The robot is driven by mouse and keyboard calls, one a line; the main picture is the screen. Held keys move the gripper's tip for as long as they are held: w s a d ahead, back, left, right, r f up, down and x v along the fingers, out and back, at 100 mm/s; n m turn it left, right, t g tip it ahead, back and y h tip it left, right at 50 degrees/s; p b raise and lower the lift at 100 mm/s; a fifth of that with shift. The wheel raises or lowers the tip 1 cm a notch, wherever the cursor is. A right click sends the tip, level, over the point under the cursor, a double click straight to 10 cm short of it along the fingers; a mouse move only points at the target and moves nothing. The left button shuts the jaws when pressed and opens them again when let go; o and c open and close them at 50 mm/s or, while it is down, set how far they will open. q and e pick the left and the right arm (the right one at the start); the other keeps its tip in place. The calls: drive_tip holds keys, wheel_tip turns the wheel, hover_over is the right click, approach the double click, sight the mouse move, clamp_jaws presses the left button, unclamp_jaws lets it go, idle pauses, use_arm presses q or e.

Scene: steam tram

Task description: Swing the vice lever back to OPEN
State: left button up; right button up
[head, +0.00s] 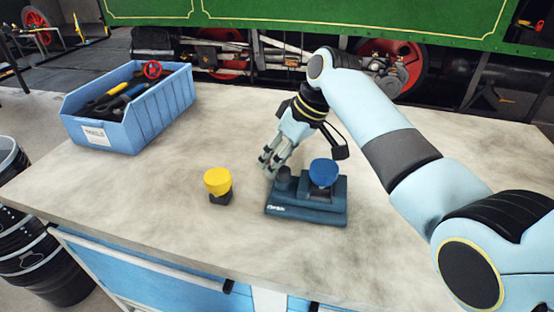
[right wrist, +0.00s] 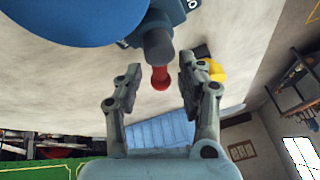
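The vice (head: 306,211) is a dark blue block with white lettering, standing on the workbench. A round blue piece (head: 323,173) sits on top of it and fills the upper left of the right wrist view (right wrist: 65,18). The lever shows in the right wrist view as a red bar (right wrist: 161,78) coming out of a dark grey round boss (right wrist: 158,45). My right gripper (head: 270,162) is at the vice's left rear side. In the right wrist view its open fingers (right wrist: 150,92) stand either side of the red bar, with gaps on both sides. My left gripper is not in view.
A yellow-topped dark piece (head: 218,183) stands left of the vice. A blue bin (head: 150,118) with tools is at the back left of the workbench (head: 120,210). A green tram (head: 350,15) is behind.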

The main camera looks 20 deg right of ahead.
drive_tip(key=shift+f, duration=0.1)
clamp_jaws()
